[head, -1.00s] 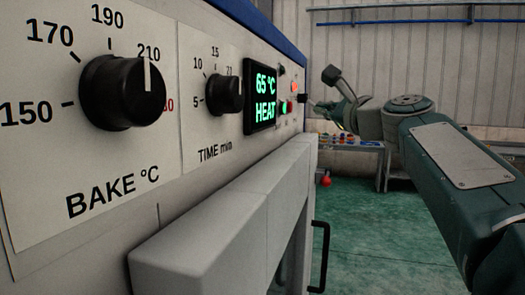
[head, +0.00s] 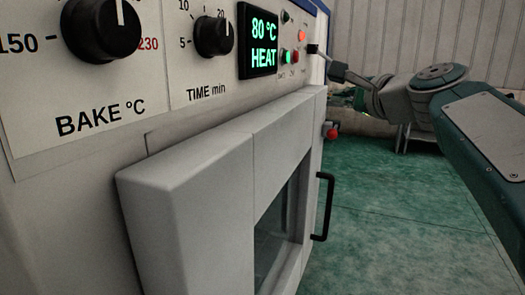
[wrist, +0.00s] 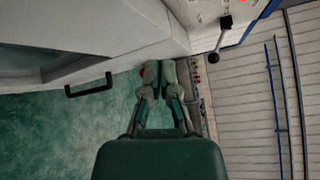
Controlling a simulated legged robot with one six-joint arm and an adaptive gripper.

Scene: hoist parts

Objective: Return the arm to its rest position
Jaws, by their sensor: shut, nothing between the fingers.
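My gripper (wrist: 166,70) is shut and empty in the wrist view, its two fingers together over the green floor, apart from the oven. My arm (head: 470,110) reaches in from the right in the head view, toward the oven's far end; its fingertips cannot be made out there. The oven (head: 185,210) fills the left, with a black bake knob (head: 101,28), a time knob (head: 214,37) and a lit display (head: 263,42) reading 80 °C HEAT. Its door has a black handle (head: 324,207), also in the wrist view (wrist: 88,86).
Green (head: 287,57) and red buttons sit beside the display. A red ball-like knob (head: 331,132) shows past the oven's edge. Green floor (head: 385,220) is clear right of the door. A corrugated wall (head: 400,30) stands behind.

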